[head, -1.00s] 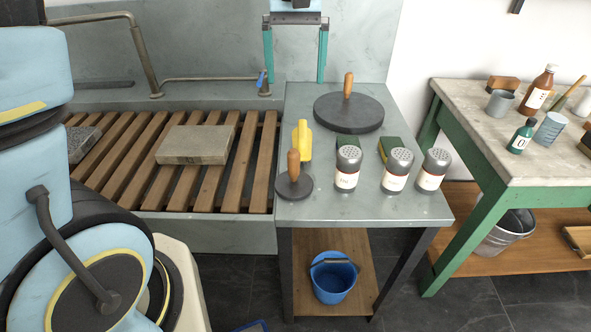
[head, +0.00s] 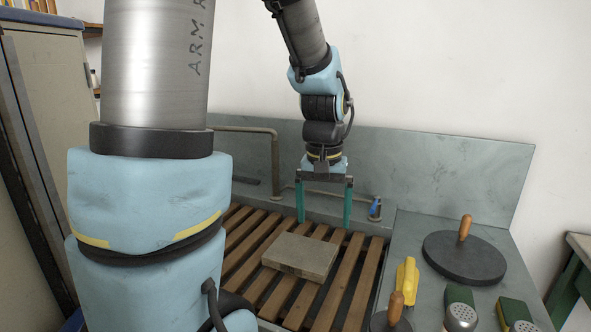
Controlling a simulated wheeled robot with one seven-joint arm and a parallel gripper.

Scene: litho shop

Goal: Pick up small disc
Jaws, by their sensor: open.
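The small disc (head: 380,322) is a dark round plate with an upright wooden handle. It lies on the grey counter at the bottom of the head view, partly cut off by the frame edge. A larger dark disc (head: 464,259) with a similar wooden handle lies farther back on the same counter. My gripper (head: 325,225) points down with its two teal fingers wide apart and nothing between them. It is above the back of the slatted wooden rack, to the left of and behind the small disc.
A stone slab (head: 300,257) lies on the slatted rack (head: 352,290). A yellow object (head: 406,280) stands close behind the small disc. A shaker (head: 460,318) and a green-and-yellow sponge (head: 516,314) are to its right. A bent pipe (head: 276,160) rises behind the rack.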

